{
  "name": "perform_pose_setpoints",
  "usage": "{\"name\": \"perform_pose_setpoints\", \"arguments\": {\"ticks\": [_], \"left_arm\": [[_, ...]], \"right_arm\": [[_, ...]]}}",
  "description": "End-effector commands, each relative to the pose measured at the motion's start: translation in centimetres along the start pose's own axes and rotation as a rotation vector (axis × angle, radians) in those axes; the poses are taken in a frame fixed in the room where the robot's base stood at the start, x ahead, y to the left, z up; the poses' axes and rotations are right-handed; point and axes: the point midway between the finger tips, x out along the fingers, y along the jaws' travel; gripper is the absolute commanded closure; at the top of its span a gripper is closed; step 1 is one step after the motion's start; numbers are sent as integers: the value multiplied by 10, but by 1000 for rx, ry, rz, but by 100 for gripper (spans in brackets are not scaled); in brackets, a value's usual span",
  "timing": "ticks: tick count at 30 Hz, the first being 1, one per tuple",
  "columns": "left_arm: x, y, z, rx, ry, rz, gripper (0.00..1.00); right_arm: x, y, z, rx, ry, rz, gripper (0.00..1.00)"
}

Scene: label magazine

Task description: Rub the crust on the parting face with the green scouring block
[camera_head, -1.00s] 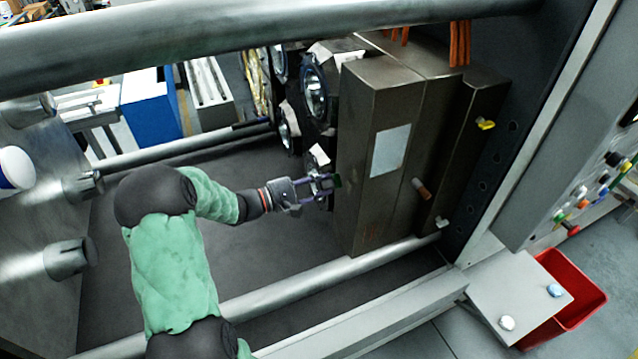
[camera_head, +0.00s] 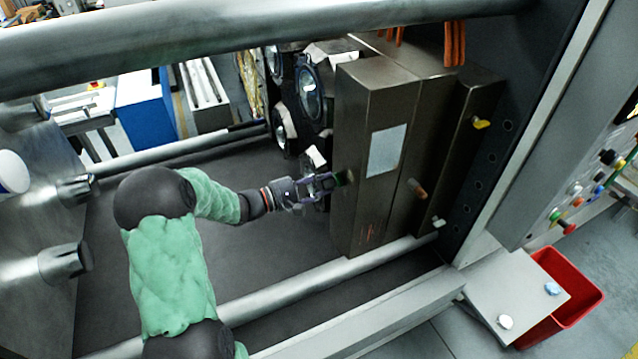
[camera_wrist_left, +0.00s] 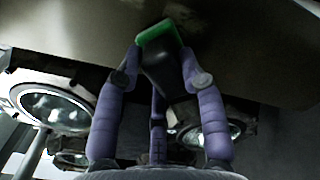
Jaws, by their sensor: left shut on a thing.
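My left gripper (camera_head: 322,186) reaches in from the left to the near end of the big brown mould block (camera_head: 362,215). In the left wrist view the purple fingers of this gripper (camera_wrist_left: 160,75) are shut on the green scouring block (camera_wrist_left: 158,33), which has a dark body below its green edge. The crust is not clearly visible. My right gripper is not in view.
Round metal-rimmed cavities (camera_head: 310,92) stick out beside the face, above the gripper; they also show in the left wrist view (camera_wrist_left: 52,108). Thick tie bars (camera_head: 300,287) run below and above the arm. A red bin (camera_head: 568,290) stands at lower right.

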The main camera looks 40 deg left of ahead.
Motion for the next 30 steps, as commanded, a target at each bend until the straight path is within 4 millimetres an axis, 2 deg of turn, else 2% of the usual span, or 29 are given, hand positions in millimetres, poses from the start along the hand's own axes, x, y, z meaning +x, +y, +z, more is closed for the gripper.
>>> {"name": "perform_pose_setpoints", "arguments": {"ticks": [13, 30], "left_arm": [[6, -1, 2, 0, 0, -1, 87], [3, -26, 27, 0, 0, 0, 87]], "right_arm": [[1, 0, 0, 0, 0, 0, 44], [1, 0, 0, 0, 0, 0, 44]]}}
